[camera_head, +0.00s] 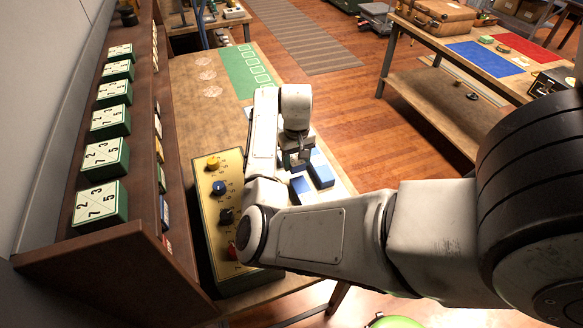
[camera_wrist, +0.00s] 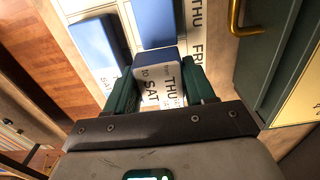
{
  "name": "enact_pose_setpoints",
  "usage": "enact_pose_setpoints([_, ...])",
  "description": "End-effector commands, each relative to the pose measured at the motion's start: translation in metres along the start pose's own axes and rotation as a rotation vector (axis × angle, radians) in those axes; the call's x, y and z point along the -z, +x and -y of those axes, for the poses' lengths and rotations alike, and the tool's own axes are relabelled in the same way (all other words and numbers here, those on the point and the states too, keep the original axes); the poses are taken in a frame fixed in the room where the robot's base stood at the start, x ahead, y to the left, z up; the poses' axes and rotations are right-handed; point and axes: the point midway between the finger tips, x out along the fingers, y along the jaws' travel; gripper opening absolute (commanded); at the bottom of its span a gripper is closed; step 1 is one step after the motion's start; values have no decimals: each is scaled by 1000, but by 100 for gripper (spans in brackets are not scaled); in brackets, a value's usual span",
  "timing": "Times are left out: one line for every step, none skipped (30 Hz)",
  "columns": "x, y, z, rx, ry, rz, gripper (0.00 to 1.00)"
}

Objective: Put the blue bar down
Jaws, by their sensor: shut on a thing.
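In the wrist view my gripper (camera_wrist: 160,78) is shut on a blue bar (camera_wrist: 155,56) with a white face marked "THU" and "SAT". The bar sits between the two dark green fingers. Beyond it, a second blue bar (camera_wrist: 152,22) and a third blue bar (camera_wrist: 92,42) lie on a white, lettered surface (camera_wrist: 78,8). I cannot tell whether the held bar touches that surface. In the head view my gripper (camera_head: 296,157) is over the near part of the bench, beside blue bars (camera_head: 320,170); the held bar is largely hidden there.
A tan panel (camera_head: 204,172) with coloured knobs stands left of my gripper. A brown shelf (camera_head: 140,235) with green-and-white blocks (camera_head: 102,160) is further left. A green mat (camera_head: 240,68) lies at the bench's far end. The bench's right edge drops to the wooden floor (camera_head: 390,135).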

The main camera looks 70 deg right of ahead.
Motion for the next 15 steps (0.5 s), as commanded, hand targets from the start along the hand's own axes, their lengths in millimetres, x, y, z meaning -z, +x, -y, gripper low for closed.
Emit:
enact_pose_setpoints([8, 11, 1, 3, 0, 1, 24])
enact_pose_setpoints([11, 15, 2, 4, 0, 2, 24])
enact_pose_setpoints([15, 22, 2, 3, 0, -1, 24])
enact_pose_setpoints([16, 25, 2, 2, 1, -3, 24])
enact_pose_setpoints([18, 26, 2, 2, 1, -3, 24])
enact_pose_setpoints([19, 28, 2, 1, 1, -2, 24])
enact_pose_setpoints([20, 28, 2, 1, 1, -2, 24])
enact_pose_setpoints([21, 28, 2, 1, 1, -2, 24])
enact_pose_setpoints([22, 28, 2, 1, 1, -2, 24])
enact_pose_setpoints([22, 28, 3, 1, 0, -2, 24])
enact_pose_setpoints([23, 28, 3, 1, 0, -2, 24])
enact_pose_setpoints([23, 29, 3, 1, 0, -2, 24])
enact_pose_setpoints([24, 29, 3, 1, 0, -2, 24])
enact_pose_setpoints([24, 30, 3, 1, 0, -2, 24])
enact_pose_setpoints([25, 32, 3, 2, 0, -2, 24])
